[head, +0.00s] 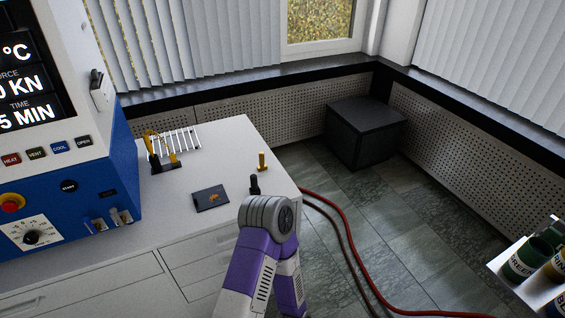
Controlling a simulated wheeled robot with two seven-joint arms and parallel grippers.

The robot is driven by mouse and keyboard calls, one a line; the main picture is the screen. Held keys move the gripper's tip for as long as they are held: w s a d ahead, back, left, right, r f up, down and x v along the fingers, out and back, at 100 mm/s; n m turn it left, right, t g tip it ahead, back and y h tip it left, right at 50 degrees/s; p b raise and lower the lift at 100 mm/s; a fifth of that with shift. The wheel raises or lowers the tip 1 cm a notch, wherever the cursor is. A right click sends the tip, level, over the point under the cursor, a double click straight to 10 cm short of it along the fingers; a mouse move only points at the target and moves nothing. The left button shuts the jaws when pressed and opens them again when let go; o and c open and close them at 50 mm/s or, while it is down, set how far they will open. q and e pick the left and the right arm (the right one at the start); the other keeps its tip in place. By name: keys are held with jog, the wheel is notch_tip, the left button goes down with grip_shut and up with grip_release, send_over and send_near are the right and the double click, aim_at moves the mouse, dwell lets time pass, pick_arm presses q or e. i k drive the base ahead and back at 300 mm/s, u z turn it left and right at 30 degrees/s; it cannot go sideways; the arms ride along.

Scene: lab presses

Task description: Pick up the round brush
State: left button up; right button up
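I cannot make out the round brush for certain. A black stand with yellow-handled tools (173,157) is farther left on the bench. One of my arms, purple and white, rises from the bottom centre and bends at the grey joint.
A blue and white press (80,190) fills the left. A white rack (178,139) and dark plate (210,198) lie on the bench. Red hose (352,240) crosses the floor. A dark box (364,133) sits in the corner, and labelled cans (526,258) stand on a right shelf.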

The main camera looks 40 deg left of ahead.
aim_at(255, 190)
jog(key=i, duration=1.15)
jog(key=u, duration=2.3)
